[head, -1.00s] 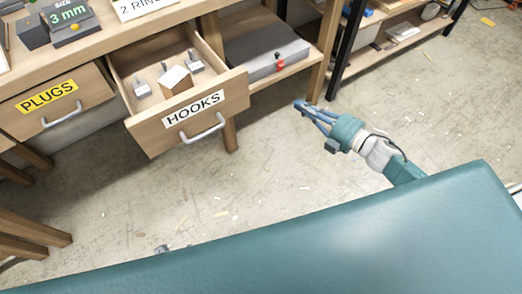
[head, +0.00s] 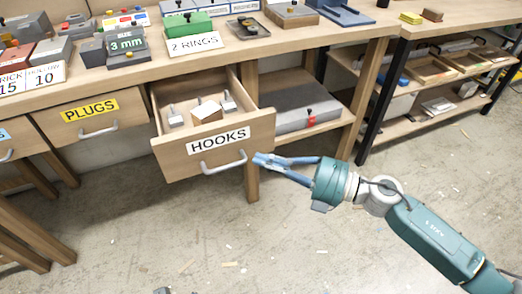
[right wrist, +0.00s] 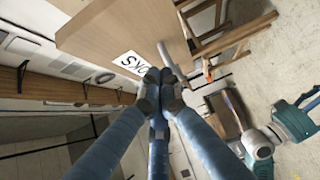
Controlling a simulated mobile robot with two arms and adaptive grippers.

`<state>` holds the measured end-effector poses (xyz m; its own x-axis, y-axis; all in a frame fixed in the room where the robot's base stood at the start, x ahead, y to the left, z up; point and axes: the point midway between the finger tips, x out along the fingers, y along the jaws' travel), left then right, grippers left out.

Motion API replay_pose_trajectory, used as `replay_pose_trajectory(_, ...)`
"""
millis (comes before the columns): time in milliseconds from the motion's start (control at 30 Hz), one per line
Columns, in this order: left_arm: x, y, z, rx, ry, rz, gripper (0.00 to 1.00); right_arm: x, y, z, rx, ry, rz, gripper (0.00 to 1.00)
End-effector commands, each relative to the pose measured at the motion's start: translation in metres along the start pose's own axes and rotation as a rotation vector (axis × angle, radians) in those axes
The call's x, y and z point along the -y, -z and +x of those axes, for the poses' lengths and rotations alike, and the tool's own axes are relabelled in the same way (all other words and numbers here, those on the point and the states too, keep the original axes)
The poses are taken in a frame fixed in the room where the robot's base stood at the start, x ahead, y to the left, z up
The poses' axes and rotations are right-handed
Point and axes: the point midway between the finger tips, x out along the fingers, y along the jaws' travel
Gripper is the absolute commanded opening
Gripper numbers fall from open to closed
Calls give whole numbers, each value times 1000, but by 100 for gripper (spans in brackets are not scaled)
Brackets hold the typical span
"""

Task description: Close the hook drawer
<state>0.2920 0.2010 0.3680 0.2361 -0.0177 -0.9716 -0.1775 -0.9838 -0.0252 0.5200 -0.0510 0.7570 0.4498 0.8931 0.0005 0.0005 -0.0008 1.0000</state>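The hook drawer (head: 175,158), of light wood with a HOOKS label, is pulled out below the bench top, with several grey hooks and a small wooden block inside. Its grey handle (head: 223,163) is on the front. In the right wrist view the drawer front (right wrist: 118,35) and handle (right wrist: 176,64) lie just beyond my fingertips. My right gripper (head: 259,160) has its blue fingertips together, beside the right end of the handle; I cannot tell whether they touch it. It also shows in the wrist view (right wrist: 160,82). My left gripper (right wrist: 234,106) is small at the right there, its fingers unclear.
The closed PLUGS drawer (head: 75,128) is at the left. A bench leg (head: 252,185) stands right of the hook drawer, near my right gripper. A lower shelf (head: 325,124) holds a grey case (head: 290,112). The floor in front is clear apart from small scraps.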

Motion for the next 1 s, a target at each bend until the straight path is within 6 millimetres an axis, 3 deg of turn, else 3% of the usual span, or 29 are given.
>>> replay_pose_trajectory(33,0,2,-2,-3,0,0,71,0,-10,5,6,-1,-4,0)
replay_pose_trajectory(200,0,8,-8,-16,0,0,71,1,-22,18,4,1,-1,0)
replay_pose_trajectory(767,-1,3,-11,-5,-1,-2,71,1,-28,23,5,1,-1,0)
replay_pose_trajectory(1000,-1,2,-12,-3,-1,-3,71,-1,-47,42,7,-2,-3,0)
